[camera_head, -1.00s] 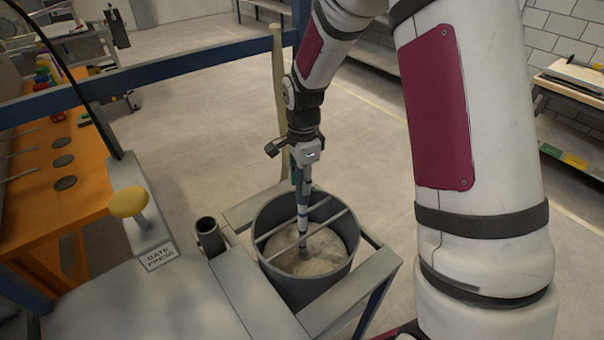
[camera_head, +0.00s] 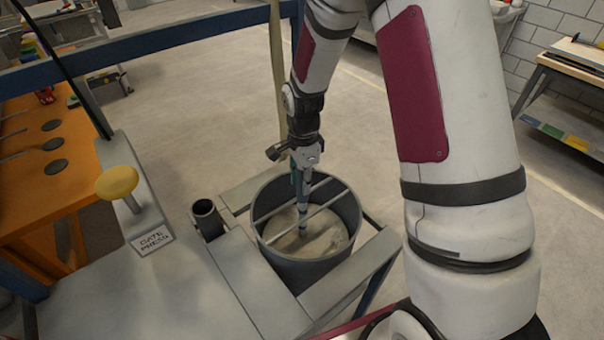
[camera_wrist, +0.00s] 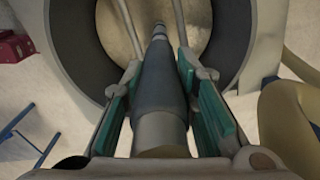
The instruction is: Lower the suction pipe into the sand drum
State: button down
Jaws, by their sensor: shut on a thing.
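The sand drum (camera_head: 352,228) is a grey open bucket with pale sand (camera_head: 325,240) inside and two thin bars across its mouth. My gripper (camera_head: 303,172) is above the drum, shut on the suction pipe (camera_head: 302,212). The pipe is grey with lighter bands and hangs nearly upright, its lower end inside the drum by the bars. I cannot tell whether the tip touches the sand. In the wrist view the green-padded fingers lie either side of the pipe (camera_wrist: 160,85), which points into the drum (camera_wrist: 70,45).
A grey frame (camera_head: 350,282) surrounds the drum. An empty tube holder (camera_head: 207,218) stands left of it. A yellow knob (camera_head: 117,183) and a "GATE PRESS" label (camera_head: 152,240) are further left. A blue beam (camera_head: 190,50) and a pale strap (camera_head: 277,80) are behind.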

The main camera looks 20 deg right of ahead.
jog(key=shift+f+b, duration=0.7)
jog(key=shift+f, duration=1.55)
jog(key=c, duration=1.2)
grip_release()
jog(key=shift+r, duration=0.1)
notch_tip(320, 180, up, 12)
jog(key=shift+f, duration=0.1)
